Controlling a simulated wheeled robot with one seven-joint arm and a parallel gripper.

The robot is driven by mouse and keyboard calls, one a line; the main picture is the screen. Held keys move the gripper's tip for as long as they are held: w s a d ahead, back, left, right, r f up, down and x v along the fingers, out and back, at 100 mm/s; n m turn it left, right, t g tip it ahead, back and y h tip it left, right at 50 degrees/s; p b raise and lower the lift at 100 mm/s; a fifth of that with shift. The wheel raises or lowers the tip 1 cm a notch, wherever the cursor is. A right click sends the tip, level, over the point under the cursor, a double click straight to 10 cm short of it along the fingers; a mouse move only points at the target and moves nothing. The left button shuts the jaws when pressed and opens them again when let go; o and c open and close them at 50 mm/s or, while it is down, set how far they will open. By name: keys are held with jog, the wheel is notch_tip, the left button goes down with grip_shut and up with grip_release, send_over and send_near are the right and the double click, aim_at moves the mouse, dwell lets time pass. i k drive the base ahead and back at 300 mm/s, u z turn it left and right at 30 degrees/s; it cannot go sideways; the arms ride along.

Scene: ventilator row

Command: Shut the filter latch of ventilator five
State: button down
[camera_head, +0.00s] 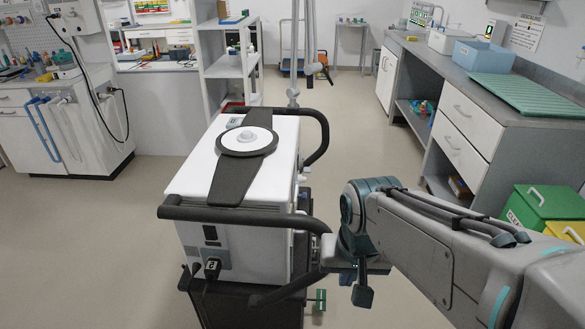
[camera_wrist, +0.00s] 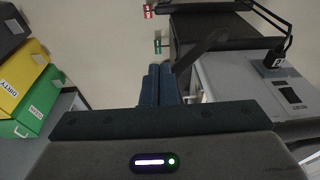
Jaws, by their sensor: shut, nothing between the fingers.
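The ventilator (camera_head: 235,165) is a white box on a dark cart, with a black strap and round disc on top. Its number cannot be read. Part of its grey-white casing shows at the right of the wrist view (camera_wrist: 245,90). My gripper (camera_head: 362,297) hangs low beside the ventilator's right side, near the black handle bars. In the wrist view my gripper (camera_wrist: 160,68) has its two dark blue fingers together, with nothing between them. A dark curved bar (camera_wrist: 205,48) lies just right of the fingertips; contact cannot be told. I cannot make out the filter latch.
Black handles (camera_head: 245,216) stick out around the ventilator. A small green tab (camera_head: 320,300) shows low beside the cart.

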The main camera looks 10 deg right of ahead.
aim_at(303, 196)
jog(key=u, duration=2.2)
jog(key=k, duration=0.45)
jog(key=z, duration=1.45)
jog(key=i, duration=0.5)
jog(key=u, duration=0.05)
